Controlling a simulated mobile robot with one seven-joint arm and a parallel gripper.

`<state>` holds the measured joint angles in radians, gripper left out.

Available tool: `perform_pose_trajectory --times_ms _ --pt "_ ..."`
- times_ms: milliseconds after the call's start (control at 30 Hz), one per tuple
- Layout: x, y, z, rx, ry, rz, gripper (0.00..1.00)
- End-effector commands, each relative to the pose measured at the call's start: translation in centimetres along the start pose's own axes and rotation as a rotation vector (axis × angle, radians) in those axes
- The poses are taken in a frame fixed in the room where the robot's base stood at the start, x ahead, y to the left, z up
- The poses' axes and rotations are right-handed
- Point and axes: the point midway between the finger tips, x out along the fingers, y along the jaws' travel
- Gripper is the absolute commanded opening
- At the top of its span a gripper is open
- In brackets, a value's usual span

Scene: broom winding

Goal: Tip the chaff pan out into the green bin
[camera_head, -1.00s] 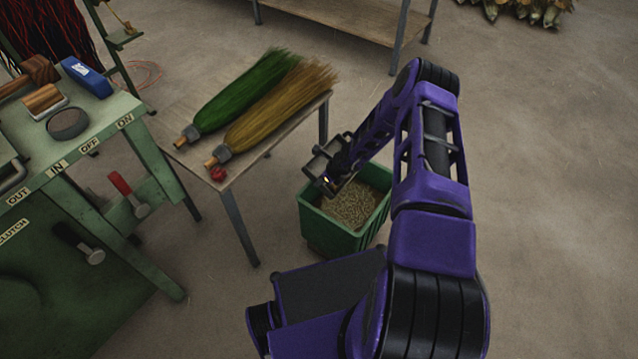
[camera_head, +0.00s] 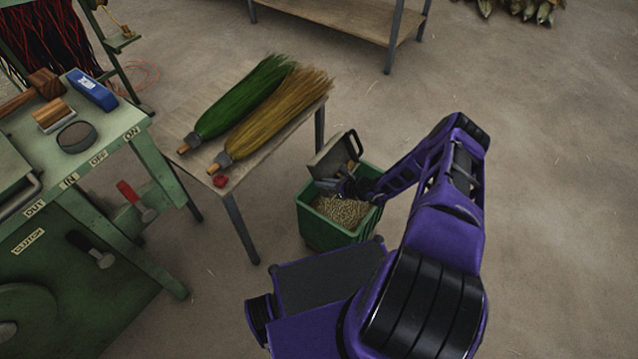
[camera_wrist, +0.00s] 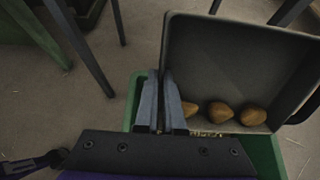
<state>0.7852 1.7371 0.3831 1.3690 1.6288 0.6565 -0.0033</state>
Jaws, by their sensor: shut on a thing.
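The chaff pan (camera_head: 330,158), a grey metal tray with a dark handle, is tilted steeply above the far side of the green bin (camera_head: 318,230). My gripper (camera_head: 350,186) is shut on the pan's edge; in the wrist view the fingers (camera_wrist: 163,105) pinch its left wall. In the wrist view, the pan (camera_wrist: 225,65) holds three brown rounded lumps (camera_wrist: 220,112) along its lower edge. Pale chaff bits (camera_wrist: 207,133) show just under that edge; whether they lie in the pan or bin is unclear. The bin holds pale chaff (camera_head: 342,210).
A wooden table (camera_head: 190,160) with a green broom head (camera_head: 245,95), a tan broom head (camera_head: 270,115) and a red knob (camera_head: 220,180) stands left of the bin. A green machine bench (camera_head: 110,150) is farther left. Open floor (camera_head: 560,200) lies right.

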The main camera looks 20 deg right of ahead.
Motion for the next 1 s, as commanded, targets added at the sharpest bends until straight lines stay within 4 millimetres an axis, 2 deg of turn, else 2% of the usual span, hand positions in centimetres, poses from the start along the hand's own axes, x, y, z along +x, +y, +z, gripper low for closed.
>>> perform_pose_trajectory --times_ms 33,133,733,1000 --pt "-0.2 -0.1 -0.6 0.003 -0.056 -0.004 0.00" --pt "-0.9 -0.1 -0.5 0.001 -0.154 -0.002 0.00" --pt "-2.9 -0.1 -1.1 0.001 -0.442 -0.001 0.00" --pt "-4.7 -0.1 -1.8 0.003 -0.701 -0.004 0.00"
